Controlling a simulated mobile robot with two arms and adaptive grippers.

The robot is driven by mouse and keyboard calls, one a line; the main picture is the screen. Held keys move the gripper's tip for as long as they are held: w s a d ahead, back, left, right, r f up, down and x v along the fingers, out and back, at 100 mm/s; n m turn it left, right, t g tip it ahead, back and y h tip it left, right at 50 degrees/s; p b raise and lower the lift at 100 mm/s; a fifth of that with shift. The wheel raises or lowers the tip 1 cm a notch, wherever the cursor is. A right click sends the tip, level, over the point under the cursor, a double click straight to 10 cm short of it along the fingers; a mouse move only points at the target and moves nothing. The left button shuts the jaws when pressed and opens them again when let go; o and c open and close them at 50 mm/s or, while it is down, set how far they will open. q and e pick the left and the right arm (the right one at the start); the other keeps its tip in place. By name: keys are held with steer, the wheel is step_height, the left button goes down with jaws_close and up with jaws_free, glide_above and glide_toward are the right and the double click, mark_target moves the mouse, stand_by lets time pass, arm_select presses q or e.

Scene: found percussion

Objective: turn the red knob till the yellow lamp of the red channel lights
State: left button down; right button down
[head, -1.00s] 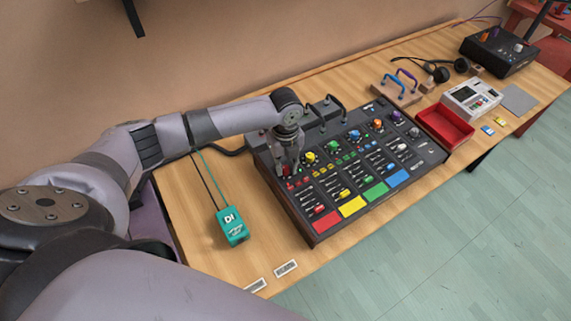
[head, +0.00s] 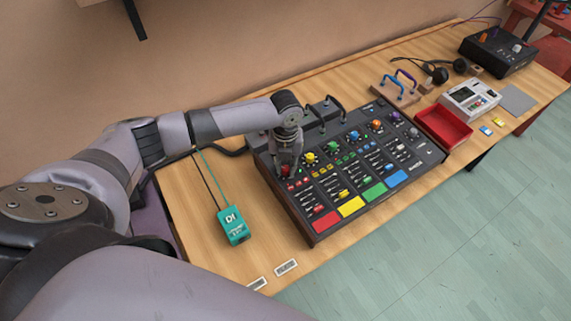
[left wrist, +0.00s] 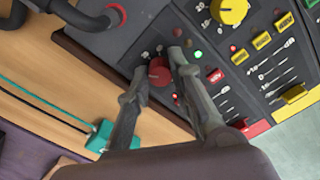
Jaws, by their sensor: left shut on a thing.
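The red knob (left wrist: 158,73) is on the dark mixer panel (head: 318,238), in the row nearest its left end. In the left wrist view its red cap shows between the two fingers of my left gripper (left wrist: 158,63). In the head view my left gripper (head: 286,170) points down over the knob and mostly hides it. The gripper is shut on the knob. A green lamp (left wrist: 197,54) glows beside the right finger, and a small red lamp (left wrist: 176,98) shows nearby. I see no lit yellow lamp by the red knob; the fingers hide part of the panel. My right gripper is not in view.
A yellow knob (left wrist: 229,10) is beside the red channel. A teal box (head: 235,228) with cables lies left of the mixer. A red tray (head: 445,128), headphones (head: 438,73) and a black device (head: 500,50) are further right. Bare wood lies around the teal box.

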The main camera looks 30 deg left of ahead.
mark_target(286, 168)
stand_by(0.3)
arm_select(q)
steer(key=c, duration=1.4)
jaws_free()
step_height(286, 168, up, 12)
